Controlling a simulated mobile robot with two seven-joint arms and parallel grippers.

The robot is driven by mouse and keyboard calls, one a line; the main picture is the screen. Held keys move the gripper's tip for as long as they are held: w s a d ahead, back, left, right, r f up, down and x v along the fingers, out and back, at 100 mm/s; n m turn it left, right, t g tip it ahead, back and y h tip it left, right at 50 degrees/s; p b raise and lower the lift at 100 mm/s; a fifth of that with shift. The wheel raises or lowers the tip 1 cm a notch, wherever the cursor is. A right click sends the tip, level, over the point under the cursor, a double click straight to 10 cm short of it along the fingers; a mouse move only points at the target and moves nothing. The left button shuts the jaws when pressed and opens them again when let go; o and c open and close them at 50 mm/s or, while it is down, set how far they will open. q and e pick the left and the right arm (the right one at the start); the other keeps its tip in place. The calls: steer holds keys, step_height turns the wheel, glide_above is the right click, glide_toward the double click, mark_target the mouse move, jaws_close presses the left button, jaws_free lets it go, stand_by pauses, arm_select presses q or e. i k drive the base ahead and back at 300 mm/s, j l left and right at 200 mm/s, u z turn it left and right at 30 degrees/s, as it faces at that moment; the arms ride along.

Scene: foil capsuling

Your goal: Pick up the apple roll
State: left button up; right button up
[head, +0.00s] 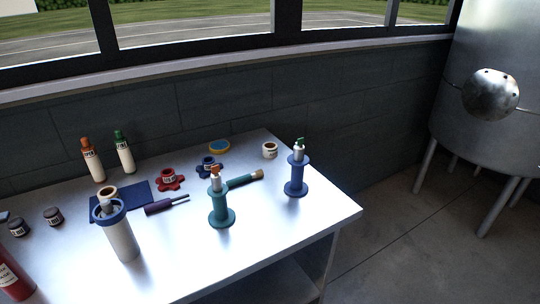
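A small cream roll (270,150) with a dark printed label stands at the back right of the metal table. The lettering is too small to read, so I cannot tell which one is the apple roll. Neither of my grippers is in view.
The table (285,238) holds a teal spool stand (221,208), a blue spool stand (296,178), a white cylinder with a blue collar (121,238), two capped bottles (93,162), several jars and hand tools. A steel tank (480,120) stands at right. The table's front right is clear.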

mark_target(269, 150)
steer(key=k+j+u, duration=0.1)
steer(key=k+u, duration=0.35)
steer(key=u, duration=0.4)
steer(key=l+u, duration=0.15)
steer(key=u, duration=0.65)
steer(key=l, duration=1.9)
steer(key=i+l, duration=0.1)
steer(key=l, duration=3.65)
steer(key=i, duration=0.05)
